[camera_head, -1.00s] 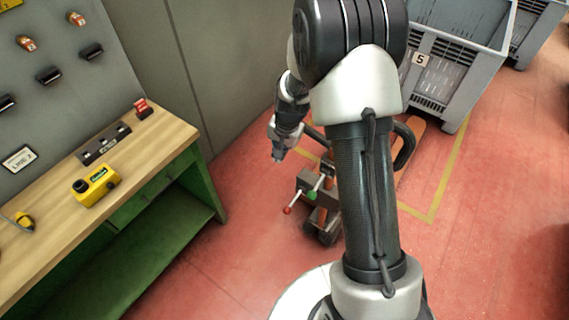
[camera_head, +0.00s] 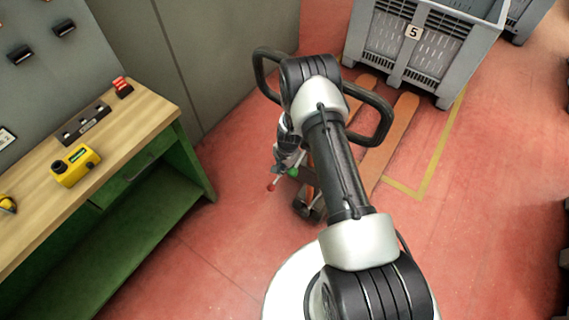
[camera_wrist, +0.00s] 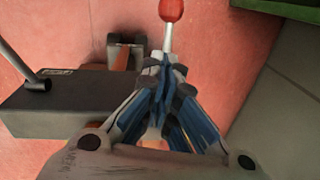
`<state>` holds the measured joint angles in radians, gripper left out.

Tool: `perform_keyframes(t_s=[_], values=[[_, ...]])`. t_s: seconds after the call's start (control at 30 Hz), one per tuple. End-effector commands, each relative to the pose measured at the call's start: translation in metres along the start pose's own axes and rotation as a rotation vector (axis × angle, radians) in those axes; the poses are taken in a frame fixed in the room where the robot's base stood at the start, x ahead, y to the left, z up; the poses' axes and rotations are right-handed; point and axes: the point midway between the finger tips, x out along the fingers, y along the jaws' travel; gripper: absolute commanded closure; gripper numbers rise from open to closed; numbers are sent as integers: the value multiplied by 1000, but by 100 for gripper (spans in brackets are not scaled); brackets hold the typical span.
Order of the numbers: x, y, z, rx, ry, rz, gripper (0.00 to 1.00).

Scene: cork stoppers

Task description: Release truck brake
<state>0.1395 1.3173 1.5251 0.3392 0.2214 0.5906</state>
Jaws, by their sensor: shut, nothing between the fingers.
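The orange pallet truck (camera_head: 395,140) stands on the red floor, partly hidden behind my arm. Its black handle loop (camera_head: 384,122) rises on both sides of my arm. A lever with a red ball (camera_head: 271,187) sticks out low on its near side, with a green knob (camera_head: 292,171) close by. In the wrist view the red ball (camera_wrist: 171,10) and its metal rod are just beyond my fingertips. My gripper (camera_wrist: 165,70) is shut and empty, over the rod's lower end; I cannot tell whether it touches. It also shows small in the head view (camera_head: 283,163).
A grey box housing (camera_wrist: 75,103) with a metal rod lies left of my fingers. A green workbench (camera_head: 150,120) stands at the left with a yellow device (camera_head: 75,165) on top. A grey crate (camera_head: 425,45) is behind the truck.

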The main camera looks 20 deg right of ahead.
Motion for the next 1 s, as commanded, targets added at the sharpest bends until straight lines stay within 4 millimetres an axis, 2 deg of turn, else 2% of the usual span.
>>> perform_keyframes(t_s=[0.03,0.07,0.3,0.8,1.0], values=[[14,1,0,0,-1,1,100],[19,1,1,0,-1,1,100],[38,0,24,0,-1,0,100],[42,0,29,0,0,0,100],[54,1,30,0,0,0,100]])
